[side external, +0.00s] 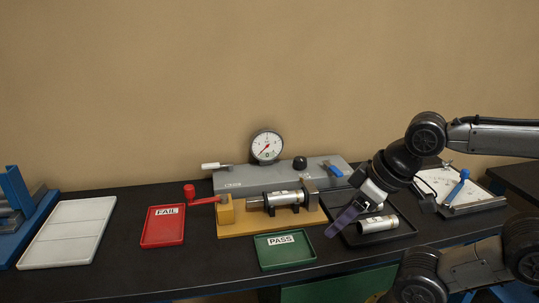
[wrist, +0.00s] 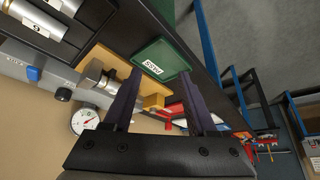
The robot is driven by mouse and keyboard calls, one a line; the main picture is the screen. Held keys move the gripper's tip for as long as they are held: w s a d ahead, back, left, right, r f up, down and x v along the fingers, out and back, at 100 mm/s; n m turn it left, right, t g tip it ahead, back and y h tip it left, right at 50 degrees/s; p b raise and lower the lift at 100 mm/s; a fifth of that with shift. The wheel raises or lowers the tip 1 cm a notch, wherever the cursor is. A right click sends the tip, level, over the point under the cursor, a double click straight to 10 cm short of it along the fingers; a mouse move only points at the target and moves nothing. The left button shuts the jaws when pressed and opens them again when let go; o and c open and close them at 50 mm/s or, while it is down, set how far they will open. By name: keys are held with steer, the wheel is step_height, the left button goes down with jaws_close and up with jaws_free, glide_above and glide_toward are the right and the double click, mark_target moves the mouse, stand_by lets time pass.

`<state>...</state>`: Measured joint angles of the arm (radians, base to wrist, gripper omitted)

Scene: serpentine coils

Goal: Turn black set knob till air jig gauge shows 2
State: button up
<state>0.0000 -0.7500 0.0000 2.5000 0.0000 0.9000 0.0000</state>
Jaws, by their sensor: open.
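The round white air jig gauge (side external: 267,146) stands at the back of the grey jig housing (side external: 250,180). Its red needle points down-left in the side view; the numbers are too small to read. The black set knob (side external: 300,163) sits on top of the housing, right of the gauge. In the wrist view the gauge (wrist: 83,120) and the knob (wrist: 63,94) are at the left, outside the fingers. My gripper (side external: 343,221) is open and empty, with purple fingers, right and in front of the knob, near the black tray. The fingers also show in the wrist view (wrist: 160,76).
A yellow-based fixture (side external: 240,229) holds a metal cylinder before the housing. A black tray (side external: 404,232) with a metal cylinder (side external: 377,224), a green PASS tray (side external: 284,250) and a red FAIL tray (side external: 163,228) lie around it. A blue switch (side external: 332,170) is right of the knob.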

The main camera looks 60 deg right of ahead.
stand_by(0.3)
steer(key=o, duration=0.3)
steer(key=shift+o, duration=0.2)
steer(key=w+d+r+n, duration=0.2)
steer(key=w+d+r, duration=0.2)
steer(key=w+r, duration=0.25)
steer(key=w+d+r+n, duration=0.2)
steer(key=w+d+r, duration=0.2)
steer(key=w+r, duration=0.3)
steer(key=m+g, duration=0.1)
steer(key=m, duration=0.3)
glide_above(301, 159)
steer(key=s, duration=0.6)
step_height(301, 159, down, 6)
steer(key=x, duration=1.3)
steer(key=shift+w+d+f, duration=0.1)
steer(key=shift+w+f, duration=0.2)
